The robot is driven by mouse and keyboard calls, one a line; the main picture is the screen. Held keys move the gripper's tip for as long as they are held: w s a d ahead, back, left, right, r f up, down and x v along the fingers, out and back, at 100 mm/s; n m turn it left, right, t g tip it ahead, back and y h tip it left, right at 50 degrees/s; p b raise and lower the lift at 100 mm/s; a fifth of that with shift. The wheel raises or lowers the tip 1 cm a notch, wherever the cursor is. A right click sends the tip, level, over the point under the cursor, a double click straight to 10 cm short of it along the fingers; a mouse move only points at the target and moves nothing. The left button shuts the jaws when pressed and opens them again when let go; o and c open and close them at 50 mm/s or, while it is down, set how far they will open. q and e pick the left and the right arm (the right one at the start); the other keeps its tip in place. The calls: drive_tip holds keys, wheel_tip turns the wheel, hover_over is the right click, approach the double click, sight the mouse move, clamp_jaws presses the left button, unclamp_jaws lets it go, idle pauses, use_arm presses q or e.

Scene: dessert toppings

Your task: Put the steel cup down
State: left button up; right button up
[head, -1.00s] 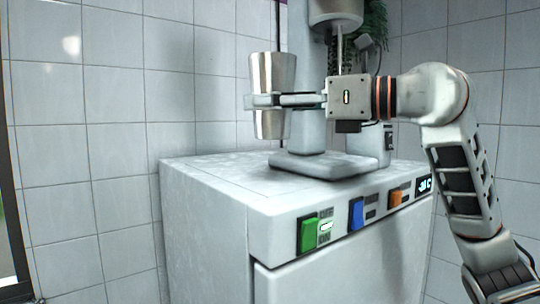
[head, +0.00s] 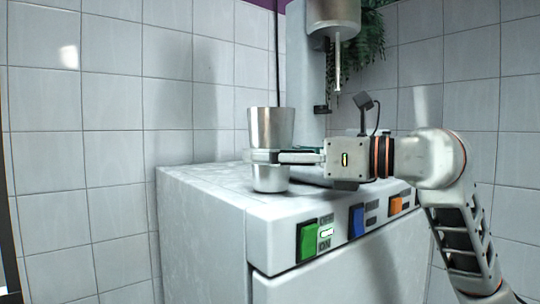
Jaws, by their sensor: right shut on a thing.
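The steel cup (head: 271,127) is a tall, tapered metal cup, upright in the middle of the head view. My right gripper (head: 262,156) reaches in from the right and is shut around the cup's lower half. The cup's base is at the top of the white cabinet (head: 205,190), near its front left part. I cannot tell whether the base touches the surface. My left gripper is not in view.
A mixer machine (head: 335,15) with a thin spindle stands behind my right arm on the cabinet. Green, blue and orange switches (head: 308,240) line the cabinet's front edge. The cabinet top left of the cup is clear. A hanging plant (head: 368,40) and tiled walls are behind.

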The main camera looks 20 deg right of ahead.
drive_tip(key=shift+f, duration=0.15)
drive_tip(key=o, duration=1.5)
drive_tip(key=shift+c, duration=0.2)
